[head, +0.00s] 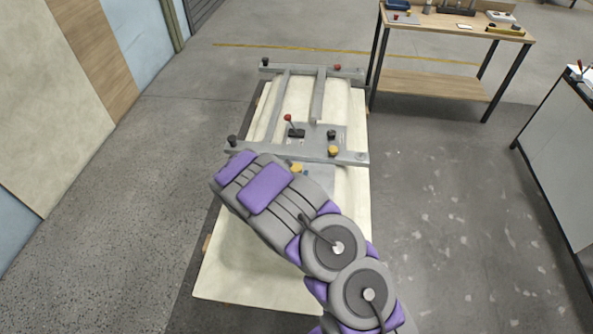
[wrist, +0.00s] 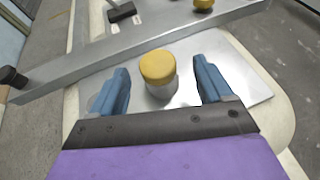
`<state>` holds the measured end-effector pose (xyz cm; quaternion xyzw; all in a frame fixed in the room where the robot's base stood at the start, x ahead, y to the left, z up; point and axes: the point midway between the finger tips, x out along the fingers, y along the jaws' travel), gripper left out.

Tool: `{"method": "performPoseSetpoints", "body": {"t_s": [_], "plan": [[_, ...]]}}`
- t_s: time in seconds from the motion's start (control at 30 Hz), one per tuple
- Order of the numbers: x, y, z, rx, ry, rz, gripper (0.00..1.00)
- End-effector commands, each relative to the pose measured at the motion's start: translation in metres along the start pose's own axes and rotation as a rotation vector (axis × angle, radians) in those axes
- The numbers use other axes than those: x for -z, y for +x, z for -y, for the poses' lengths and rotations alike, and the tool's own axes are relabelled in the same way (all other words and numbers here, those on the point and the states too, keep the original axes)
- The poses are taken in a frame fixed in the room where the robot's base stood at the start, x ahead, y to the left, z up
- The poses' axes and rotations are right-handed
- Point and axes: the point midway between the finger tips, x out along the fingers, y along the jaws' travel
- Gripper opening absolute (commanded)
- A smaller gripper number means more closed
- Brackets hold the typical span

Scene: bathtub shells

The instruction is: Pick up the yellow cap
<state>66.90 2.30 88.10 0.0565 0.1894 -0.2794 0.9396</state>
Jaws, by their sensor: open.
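A yellow cap (wrist: 158,67) sits on top of a short grey cylinder (wrist: 161,89) in the wrist view. The cylinder stands on a flat metal plate (wrist: 250,75). My gripper (wrist: 164,82) is open, with one blue finger on each side of the cap and gaps on both sides. In the head view, a small part of the yellow cap (head: 297,168) shows just past the end of my arm, which hides the gripper fingers. A second yellow knob (head: 333,151) is on the metal frame farther right, and it also shows at the top of the wrist view (wrist: 203,5).
A metal frame (head: 240,149) lies across the cream tub shell (head: 230,278), its near bar just beyond the cap. A red-knobbed lever (head: 288,119) and black knobs stand on it. A wooden workbench (head: 430,86) is at the back right. Open floor lies on both sides.

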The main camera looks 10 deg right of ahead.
Motion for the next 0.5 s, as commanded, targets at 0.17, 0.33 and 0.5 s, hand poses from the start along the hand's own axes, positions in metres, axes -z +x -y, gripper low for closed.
{"method": "performPoseSetpoints", "body": {"t_s": [0.17,0.33,0.5], "plan": [[0.001,0.02,-0.003,-0.002,0.002,0.003,0.79],[-0.001,0.024,-0.002,-0.002,0.0,0.004,0.79],[-0.001,0.024,-0.001,-0.003,0.001,0.003,0.75]]}}
